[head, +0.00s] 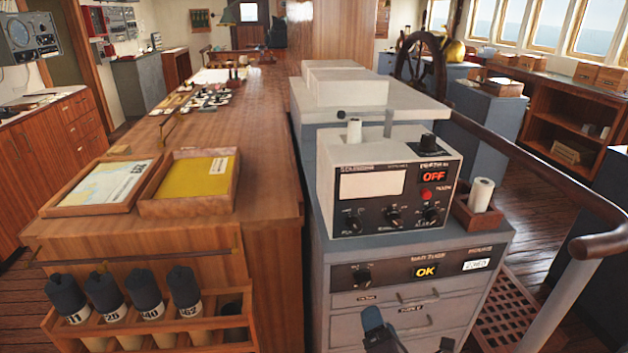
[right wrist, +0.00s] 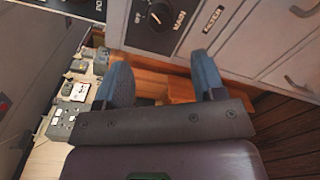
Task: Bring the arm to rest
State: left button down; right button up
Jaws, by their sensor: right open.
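My right gripper (head: 408,332) is at the bottom edge of the head view, in front of the grey cabinet's drawers (head: 400,322). In the right wrist view, its two blue fingers stand wide apart, with nothing held between them (right wrist: 162,80). The drawer fronts (right wrist: 265,45) and a dark panel with a black knob (right wrist: 160,15) show beyond the fingers. I cannot tell whether the gripper touches the cabinet. Most of the right arm is out of the head view. My left arm and gripper do not show.
A grey instrument box (head: 395,185) with a lit OFF sign stands on the cabinet. A handrail (head: 600,243) runs along the right side. A long wooden counter (head: 240,150) with two trays and a rack of dark-capped rolls (head: 150,320) lies left. Open floor shows at right.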

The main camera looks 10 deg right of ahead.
jog(key=s+d+f+m+g, duration=0.3)
jog(key=s+d+f+m, duration=0.2)
jog(key=m, duration=0.6)
jog(key=s+d+f+m+g, duration=0.3)
jog(key=s+d+f+m, duration=0.2)
jog(key=s+f+m, duration=0.4)
jog(key=s+m, duration=0.3)
jog(key=shift+d+h, duration=0.25)
jog(key=shift+h, duration=0.05)
jog(key=shift+s, duration=0.1)
